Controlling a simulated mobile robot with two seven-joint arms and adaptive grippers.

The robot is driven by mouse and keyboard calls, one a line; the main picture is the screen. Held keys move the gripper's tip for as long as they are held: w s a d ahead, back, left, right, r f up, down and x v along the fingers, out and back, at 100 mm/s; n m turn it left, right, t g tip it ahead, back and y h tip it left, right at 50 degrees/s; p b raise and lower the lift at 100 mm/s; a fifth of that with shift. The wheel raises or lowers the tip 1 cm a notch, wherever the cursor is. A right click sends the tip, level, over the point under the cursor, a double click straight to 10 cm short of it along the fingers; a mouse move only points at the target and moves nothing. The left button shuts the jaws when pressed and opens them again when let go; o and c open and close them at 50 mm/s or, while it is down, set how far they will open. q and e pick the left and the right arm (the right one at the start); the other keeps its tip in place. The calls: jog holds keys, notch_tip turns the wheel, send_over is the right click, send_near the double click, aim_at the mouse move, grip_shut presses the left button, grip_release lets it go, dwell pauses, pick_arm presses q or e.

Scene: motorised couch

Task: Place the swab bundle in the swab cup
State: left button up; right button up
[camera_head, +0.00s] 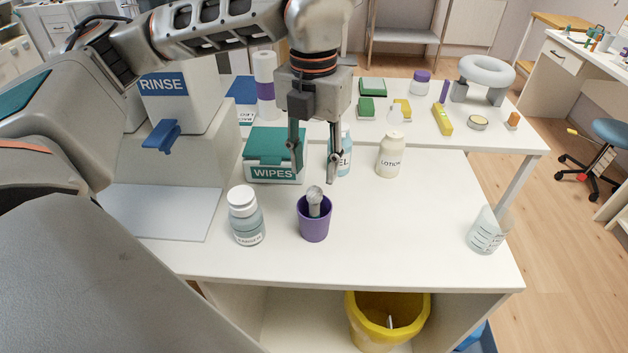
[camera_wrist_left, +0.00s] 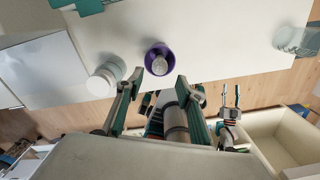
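The swab bundle (camera_head: 314,197), a grey-white rounded piece, stands in the purple swab cup (camera_head: 314,223) with its top above the rim. In the left wrist view, the bundle (camera_wrist_left: 159,65) shows inside the cup (camera_wrist_left: 152,50). My left gripper (camera_head: 316,176) is open, fingers pointing down, slightly above and behind the cup. Its fingertips also show in the left wrist view (camera_wrist_left: 160,78), on either side just below the cup, with nothing between them. My right gripper (camera_wrist_left: 230,96) shows small in the left wrist view, with its fingers apart and empty.
A white-capped jar (camera_head: 245,215) stands left of the cup. The wipes box (camera_head: 274,157), a gel bottle (camera_head: 344,155) and a lotion bottle (camera_head: 390,155) stand behind. The counter right of the cup is free.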

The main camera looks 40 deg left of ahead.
pick_arm(q)
jog(key=shift+r, duration=2.6)
